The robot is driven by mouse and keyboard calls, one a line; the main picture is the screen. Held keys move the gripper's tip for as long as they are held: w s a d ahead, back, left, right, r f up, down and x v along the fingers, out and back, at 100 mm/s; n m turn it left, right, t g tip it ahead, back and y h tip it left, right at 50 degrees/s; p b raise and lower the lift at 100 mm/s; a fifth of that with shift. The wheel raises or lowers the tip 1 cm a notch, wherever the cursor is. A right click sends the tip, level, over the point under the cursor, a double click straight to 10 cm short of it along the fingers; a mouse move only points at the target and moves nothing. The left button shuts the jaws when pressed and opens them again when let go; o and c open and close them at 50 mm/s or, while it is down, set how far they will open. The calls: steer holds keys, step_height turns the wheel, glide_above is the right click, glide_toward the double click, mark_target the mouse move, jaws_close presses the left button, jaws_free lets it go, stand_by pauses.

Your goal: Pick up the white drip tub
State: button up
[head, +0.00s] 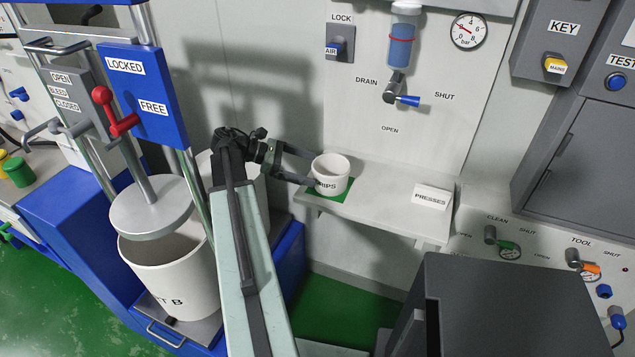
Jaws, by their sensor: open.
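The white drip tub (331,176), with dark lettering partly readable as "RIPS", stands upright on a green mat (345,196) at the left end of a pale shelf. My gripper (312,168) is at the tub's left side, its dark fingers spread and reaching toward it. One finger is near the tub's upper left and the other is lower, by its front left. I cannot tell whether either finger touches the tub. The tub appears to rest on the mat.
A white block marked "PRESSES" (431,197) lies at the shelf's (385,198) right. A drain valve with blue handle (404,99) hangs above. A white drum (168,275) stands under a press plate (152,212) at left. A dark cabinet (520,300) stands front right.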

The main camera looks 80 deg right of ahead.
mark_target(331, 177)
steer(key=shift+b+x, duration=1.6)
steer(key=shift+x, duration=2.5)
steer(key=shift+a+f, duration=0.15)
steer(key=c, duration=1.2)
